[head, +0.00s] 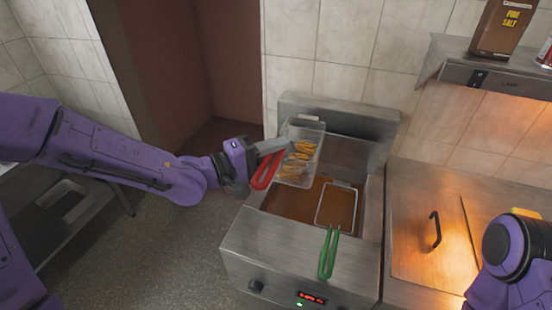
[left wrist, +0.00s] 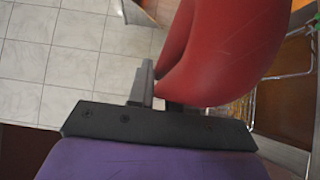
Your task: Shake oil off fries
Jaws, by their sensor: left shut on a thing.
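A wire fry basket (head: 301,155) with a red handle (head: 265,169) is above the left part of the deep fryer (head: 255,245). It is tilted, and several golden fries (head: 296,160) lie in it. My left gripper (head: 268,153) is shut on the red handle, which fills much of the left wrist view (left wrist: 215,50). Brown oil (head: 295,203) shows in the fryer below the basket. A second basket with a green handle (head: 328,254) sits in the right part of the fryer. My right arm shows at the lower right, but its gripper is out of view.
A metal counter with a black-handled lid (head: 435,230) adjoins the fryer on the right, under a warm light. A shelf (head: 490,75) above holds a brown salt box (head: 503,30) and a can. Open floor (head: 175,250) lies left of the fryer.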

